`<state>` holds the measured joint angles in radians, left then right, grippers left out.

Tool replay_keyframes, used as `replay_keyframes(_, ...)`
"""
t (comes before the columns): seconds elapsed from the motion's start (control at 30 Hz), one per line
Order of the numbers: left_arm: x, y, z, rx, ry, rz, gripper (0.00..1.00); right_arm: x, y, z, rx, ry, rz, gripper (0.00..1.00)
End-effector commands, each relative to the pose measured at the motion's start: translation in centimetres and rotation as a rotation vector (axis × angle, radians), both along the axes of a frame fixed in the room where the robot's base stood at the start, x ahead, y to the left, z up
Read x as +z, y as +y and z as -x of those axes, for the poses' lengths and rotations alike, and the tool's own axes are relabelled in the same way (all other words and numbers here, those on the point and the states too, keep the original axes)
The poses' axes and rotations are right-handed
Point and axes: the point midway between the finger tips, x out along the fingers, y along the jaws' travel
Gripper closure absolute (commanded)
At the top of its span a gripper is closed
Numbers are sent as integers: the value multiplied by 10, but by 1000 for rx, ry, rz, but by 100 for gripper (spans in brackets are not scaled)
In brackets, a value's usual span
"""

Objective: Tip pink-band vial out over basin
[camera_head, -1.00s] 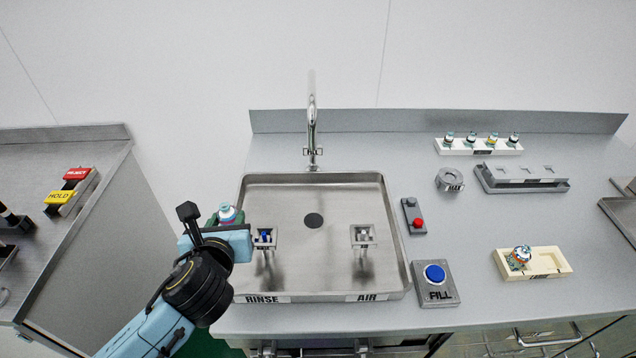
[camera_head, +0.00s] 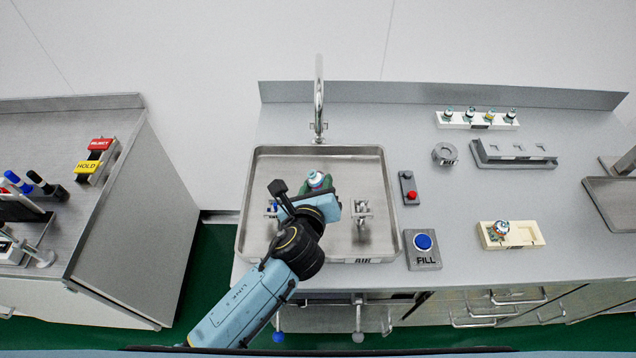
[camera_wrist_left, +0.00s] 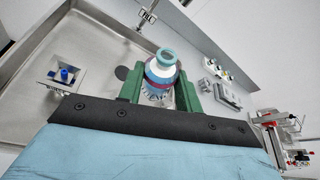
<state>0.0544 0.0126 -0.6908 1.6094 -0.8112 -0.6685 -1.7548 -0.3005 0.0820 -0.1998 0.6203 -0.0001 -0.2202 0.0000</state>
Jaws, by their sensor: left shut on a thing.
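My left gripper (camera_head: 318,186) is shut on a small vial (camera_head: 316,178) with a pale blue top, held above the steel basin (camera_head: 372,160). In the left wrist view the vial (camera_wrist_left: 162,72) stands between the green fingers (camera_wrist_left: 160,92). A pink-red band shows around its body, below a white and teal top. It looks roughly upright to the gripper, mouth end away from the wrist. The drain shows partly behind it in the wrist view. My right gripper does not show.
The AIR fixture (camera_head: 361,212) stands in the basin's right part; the blue-tipped rinse fixture (camera_wrist_left: 64,74) is partly hidden by my arm in the head view. A tap (camera_head: 319,100) rises behind the basin. The FILL button (camera_head: 423,243), a cream tray (camera_head: 512,236) and a vial rack (camera_head: 478,120) lie right.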

Motion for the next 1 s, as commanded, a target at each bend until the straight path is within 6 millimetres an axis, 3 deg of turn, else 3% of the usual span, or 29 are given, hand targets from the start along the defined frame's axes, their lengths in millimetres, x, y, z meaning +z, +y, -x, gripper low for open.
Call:
replay_keyframes(0.17,-2,3,1,4,4,277,88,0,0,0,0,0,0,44)
replay_keyframes(0.3,-5,4,0,1,-1,423,88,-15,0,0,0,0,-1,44)
replay_keyframes(1.0,-8,5,0,0,-1,835,88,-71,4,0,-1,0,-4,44)
